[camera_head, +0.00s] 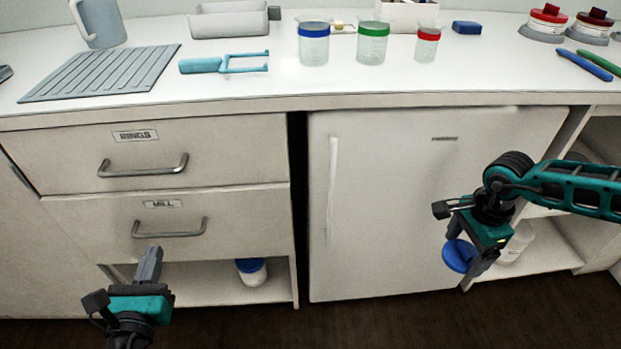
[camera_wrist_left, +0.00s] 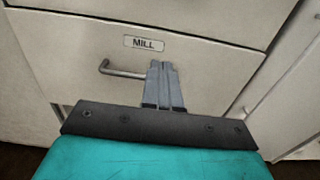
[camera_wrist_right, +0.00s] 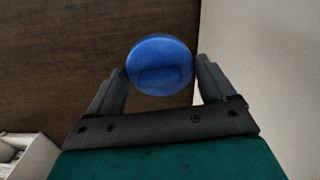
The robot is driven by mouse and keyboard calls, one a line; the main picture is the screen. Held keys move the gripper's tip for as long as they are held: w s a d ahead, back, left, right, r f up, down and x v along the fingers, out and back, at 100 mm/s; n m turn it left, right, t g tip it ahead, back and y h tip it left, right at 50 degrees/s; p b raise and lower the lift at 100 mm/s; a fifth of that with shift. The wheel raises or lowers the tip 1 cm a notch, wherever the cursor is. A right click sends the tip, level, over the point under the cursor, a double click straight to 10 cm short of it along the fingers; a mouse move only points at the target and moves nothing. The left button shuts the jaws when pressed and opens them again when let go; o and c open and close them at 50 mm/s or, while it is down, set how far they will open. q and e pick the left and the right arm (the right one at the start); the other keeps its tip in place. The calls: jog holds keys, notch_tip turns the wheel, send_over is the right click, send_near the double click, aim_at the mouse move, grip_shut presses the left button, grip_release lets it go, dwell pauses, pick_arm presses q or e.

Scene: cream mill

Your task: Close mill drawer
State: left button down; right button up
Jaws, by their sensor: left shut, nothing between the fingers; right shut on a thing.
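The mill drawer (camera_head: 95,225) is the lower drawer, with a "MILL" label and a grey bar handle (camera_head: 170,232). Its front looks flush or nearly flush with the drawer above; I cannot tell whether a small gap is left. My left gripper (camera_head: 154,250) is shut and empty, fingers pointing at the drawer front just below the handle. In the left wrist view the shut fingertips (camera_wrist_left: 161,66) overlap the handle's right part; I cannot tell whether they touch. My right gripper (camera_head: 470,245) is shut on a round blue lid (camera_wrist_right: 160,64), away to the right.
The rings drawer (camera_head: 70,160) sits above, looking shut. A white cabinet door (camera_head: 390,200) is to the right, beside a dark gap. A blue-lidded jar (camera_head: 251,272) stands on the open shelf below. The counter carries jars (camera_head: 314,48), a ribbed mat (camera_head: 100,75) and tools.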

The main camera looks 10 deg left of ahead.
aim_at(171, 195)
pick_arm(q)
jog(key=x, duration=1.3)
jog(key=shift+s, duration=0.1)
jog(key=shift+w+a, duration=0.2)
jog(key=shift+w, duration=0.5)
jog(key=shift+w+a+r, duration=0.1)
jog(key=shift+w, duration=0.15)
jog(key=shift+r, duration=0.1)
